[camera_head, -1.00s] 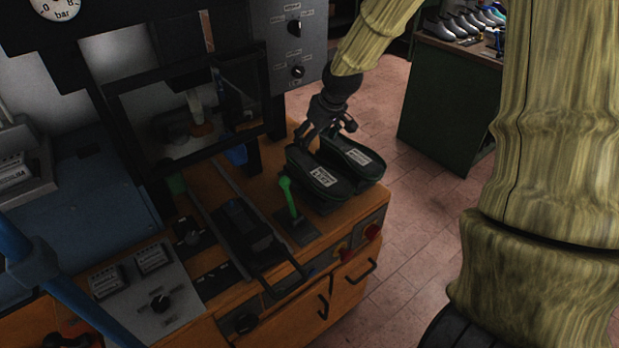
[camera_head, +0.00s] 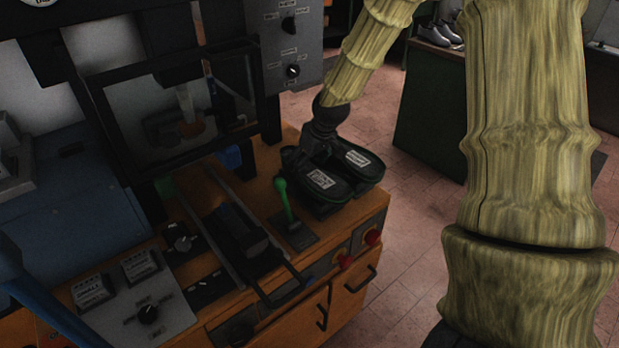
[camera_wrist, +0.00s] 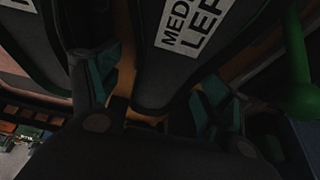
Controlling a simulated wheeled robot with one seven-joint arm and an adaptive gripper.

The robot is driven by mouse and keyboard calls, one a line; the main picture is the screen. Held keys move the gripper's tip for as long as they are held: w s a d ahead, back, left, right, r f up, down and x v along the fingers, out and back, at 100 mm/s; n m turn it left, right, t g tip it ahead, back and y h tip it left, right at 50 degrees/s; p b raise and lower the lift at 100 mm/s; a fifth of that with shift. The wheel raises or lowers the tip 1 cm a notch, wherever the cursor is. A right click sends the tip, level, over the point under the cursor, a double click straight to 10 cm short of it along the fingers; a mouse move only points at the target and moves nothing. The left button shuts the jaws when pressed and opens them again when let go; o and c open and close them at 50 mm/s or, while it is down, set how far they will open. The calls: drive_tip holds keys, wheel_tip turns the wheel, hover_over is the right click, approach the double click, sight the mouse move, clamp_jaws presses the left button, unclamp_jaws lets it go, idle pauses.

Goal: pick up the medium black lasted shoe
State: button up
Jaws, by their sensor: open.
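Two black lasted shoes lie side by side, white-labelled faces up, on the orange bench in the head view: a near left one (camera_head: 322,184) and a far right one (camera_head: 356,161). My gripper (camera_head: 308,153) is low at their far end, its fingers partly hidden. In the wrist view my gripper (camera_wrist: 150,92) is open, with one teal-padded finger on each side of the end of a black shoe (camera_wrist: 165,75). Its label is partly readable as "MED" and "LEFT". Contact with the fingers cannot be told. Another shoe (camera_wrist: 35,50) lies close beside the left finger.
A green-knobbed lever (camera_head: 282,190) stands just left of the shoes; its green knob (camera_wrist: 297,80) is near the right in the wrist view. The press with a black frame (camera_head: 180,110) rises behind to the left. Red buttons (camera_head: 372,237) sit on the bench front.

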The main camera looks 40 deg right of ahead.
drive_tip(key=shift+x, duration=0.85)
drive_tip(key=shift+p+x, duration=1.05)
drive_tip(key=shift+x, duration=1.5)
drive_tip(key=shift+a+r, duration=0.1)
drive_tip(key=shift+a, duration=0.05)
drive_tip(key=shift+w, duration=0.1)
drive_tip(key=c, duration=1.3)
